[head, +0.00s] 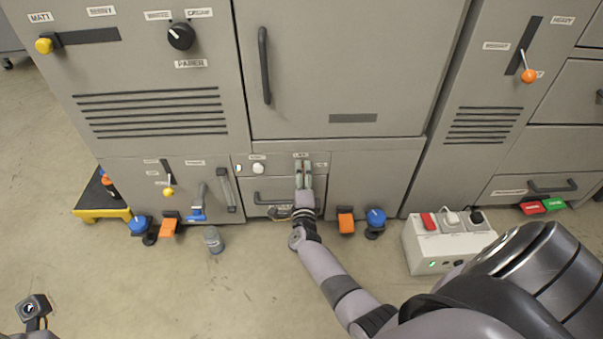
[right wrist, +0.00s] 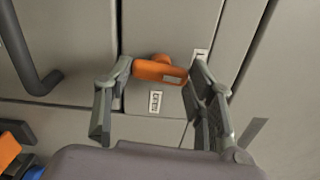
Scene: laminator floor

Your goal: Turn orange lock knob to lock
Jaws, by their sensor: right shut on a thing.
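The orange lock knob (right wrist: 157,71) shows in the right wrist view as a short bar lying almost level across the picture, with a pale mark near its right end. My right gripper (right wrist: 160,80) has one finger at each end of the bar and is shut on it. In the head view my right gripper (head: 304,180) reaches the small panel above a drawer and hides the knob. A small label (right wrist: 155,101) lies below the knob and another (right wrist: 201,54) at its upper right; their words are hard to read. A dark part at the head view's lower left may be my left gripper.
A drawer handle (right wrist: 30,60) is beside the knob. A white button (head: 257,168) is on the same panel. Orange and blue feet (head: 346,221) stand along the machine's base. A white power box (head: 425,250) is on the floor to the right. Floor in front is mostly clear.

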